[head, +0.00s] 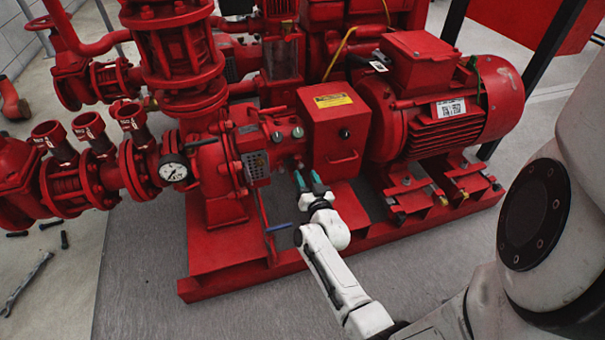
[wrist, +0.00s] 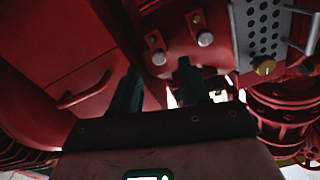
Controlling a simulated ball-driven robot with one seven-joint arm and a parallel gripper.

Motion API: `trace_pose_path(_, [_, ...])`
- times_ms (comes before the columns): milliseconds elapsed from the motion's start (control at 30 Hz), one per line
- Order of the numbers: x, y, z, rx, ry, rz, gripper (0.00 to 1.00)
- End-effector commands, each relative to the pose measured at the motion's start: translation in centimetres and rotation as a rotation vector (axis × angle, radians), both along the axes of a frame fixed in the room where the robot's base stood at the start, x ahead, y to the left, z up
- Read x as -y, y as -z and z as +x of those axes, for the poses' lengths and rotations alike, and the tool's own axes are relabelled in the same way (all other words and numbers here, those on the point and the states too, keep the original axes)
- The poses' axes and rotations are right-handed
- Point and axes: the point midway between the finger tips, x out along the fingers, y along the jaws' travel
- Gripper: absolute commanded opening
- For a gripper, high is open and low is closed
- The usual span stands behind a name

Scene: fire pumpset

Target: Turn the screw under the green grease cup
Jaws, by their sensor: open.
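My gripper (head: 311,180) has teal fingers and is open in the head view, in front of the red pump bearing housing, left of the red guard box. In the wrist view my gripper (wrist: 158,80) shows two dark, separated fingers with nothing seen between them. They point at the red housing, where pale screw heads (wrist: 158,58) and (wrist: 205,39) show just past the fingertips. Two small silver round fittings (head: 277,136) and (head: 297,132) sit on the housing in the head view. I cannot make out a green grease cup or which screw lies under it.
A perforated grey plate (wrist: 260,28) with a brass knob (wrist: 263,65) is close on the right. The red guard box (head: 335,128) has a handle. A blue-handled lever (head: 279,228) is left of my arm. The red base frame (head: 225,277) runs below.

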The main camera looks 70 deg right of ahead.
Motion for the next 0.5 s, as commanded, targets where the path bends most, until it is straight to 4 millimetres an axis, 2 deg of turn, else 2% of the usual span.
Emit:
trace_pose_path(33, [0.7, 0.1, 0.3, 0.0, 0.0, -0.001, 0.45])
trace_pose_path(133, [1.2, -0.1, 0.9, 0.0, -0.003, -0.003, 0.45])
trace_pose_path(500, [2.5, 0.0, 2.1, -0.002, -0.001, -0.001, 0.45])
